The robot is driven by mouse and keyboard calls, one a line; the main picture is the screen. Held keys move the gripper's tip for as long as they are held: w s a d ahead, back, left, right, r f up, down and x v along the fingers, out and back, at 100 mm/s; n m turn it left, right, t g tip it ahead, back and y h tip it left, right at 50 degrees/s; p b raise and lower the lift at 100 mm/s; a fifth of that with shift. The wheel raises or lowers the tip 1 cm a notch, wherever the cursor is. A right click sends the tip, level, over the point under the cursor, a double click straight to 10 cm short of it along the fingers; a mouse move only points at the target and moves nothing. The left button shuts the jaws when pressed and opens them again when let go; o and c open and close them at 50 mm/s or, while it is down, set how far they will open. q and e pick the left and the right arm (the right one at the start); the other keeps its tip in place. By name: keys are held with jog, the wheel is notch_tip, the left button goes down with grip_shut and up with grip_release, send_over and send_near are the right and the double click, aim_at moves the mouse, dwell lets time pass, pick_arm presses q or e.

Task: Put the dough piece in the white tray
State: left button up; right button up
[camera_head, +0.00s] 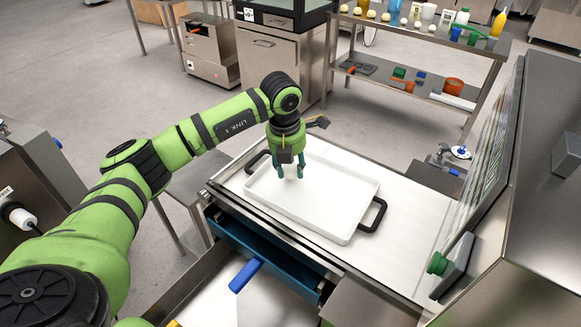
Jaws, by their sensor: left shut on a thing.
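The white tray (345,226), with black handles at its ends, lies on the pale work surface. My left gripper (290,172) points down over the far left part of the tray. Its dark green fingers are shut on a small pale dough piece (289,171), which partly blends with the white tray behind it. I cannot tell whether the dough piece touches the tray floor. My right gripper is not in view.
A machine panel with a green knob (437,264) stands right of the tray. Below the near edge is an open blue-sided drawer (262,244) and a blue-handled thing (245,275). A metal shelf (430,38) with bottles, pale balls and tools stands at the back.

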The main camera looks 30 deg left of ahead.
pick_arm(q)
jog(key=shift+f, duration=0.7)
jog(key=shift+f, duration=0.1)
jog(key=o, duration=1.1)
jog(key=shift+o, duration=0.2)
